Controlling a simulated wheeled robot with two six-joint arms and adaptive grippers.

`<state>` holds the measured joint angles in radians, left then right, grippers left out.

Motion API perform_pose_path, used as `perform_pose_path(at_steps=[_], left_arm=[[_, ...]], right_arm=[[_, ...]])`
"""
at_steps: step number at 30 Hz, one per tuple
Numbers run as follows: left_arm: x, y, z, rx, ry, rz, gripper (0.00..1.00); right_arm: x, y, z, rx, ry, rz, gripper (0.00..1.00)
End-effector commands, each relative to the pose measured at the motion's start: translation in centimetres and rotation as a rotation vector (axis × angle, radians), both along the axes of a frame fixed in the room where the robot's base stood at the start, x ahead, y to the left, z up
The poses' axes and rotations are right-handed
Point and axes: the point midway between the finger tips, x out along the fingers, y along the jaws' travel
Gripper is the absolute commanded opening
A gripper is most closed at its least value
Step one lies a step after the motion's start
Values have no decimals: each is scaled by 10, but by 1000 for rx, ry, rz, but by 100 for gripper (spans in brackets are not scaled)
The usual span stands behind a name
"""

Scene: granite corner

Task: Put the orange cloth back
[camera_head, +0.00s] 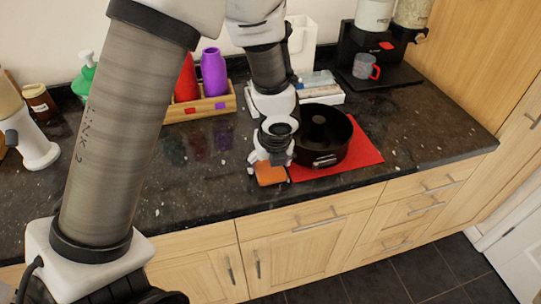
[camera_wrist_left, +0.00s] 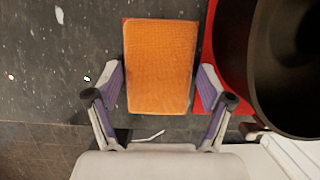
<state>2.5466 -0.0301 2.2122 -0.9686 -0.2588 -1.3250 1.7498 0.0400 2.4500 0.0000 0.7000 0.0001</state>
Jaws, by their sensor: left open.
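The orange cloth (camera_head: 270,175) is a flat, folded rectangle on the dark counter, near its front edge and at the left side of the red mat. It also shows in the left wrist view (camera_wrist_left: 160,66), with its near end between the fingers. My left gripper (camera_head: 270,163) is open, with one finger on each side of the cloth, and it also shows in the left wrist view (camera_wrist_left: 162,78). Gaps show between fingers and cloth, so it is not gripped. My right gripper is not in view.
A black ring-shaped pan (camera_head: 322,137) stands on the red mat (camera_head: 366,150), close to my left gripper. Behind are a wooden tray (camera_head: 212,106) with red and purple bottles and a coffee machine (camera_head: 352,45) with a mug (camera_head: 363,67).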

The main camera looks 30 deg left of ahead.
Motion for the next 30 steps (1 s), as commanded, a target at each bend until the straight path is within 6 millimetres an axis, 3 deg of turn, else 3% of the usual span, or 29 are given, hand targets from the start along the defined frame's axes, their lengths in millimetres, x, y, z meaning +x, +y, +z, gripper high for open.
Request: perform_pose_path(at_steps=[9, 13, 18, 30], left_arm=[[-12, -16, 80, 2, -2, 0, 80], [-18, -23, 106, 2, -1, 0, 80], [-22, -27, 117, 1, 0, -1, 80], [-22, -28, 115, 0, 0, 1, 80]], right_arm=[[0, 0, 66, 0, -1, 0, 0], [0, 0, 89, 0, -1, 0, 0], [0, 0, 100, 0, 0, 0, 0], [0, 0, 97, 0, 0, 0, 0]])
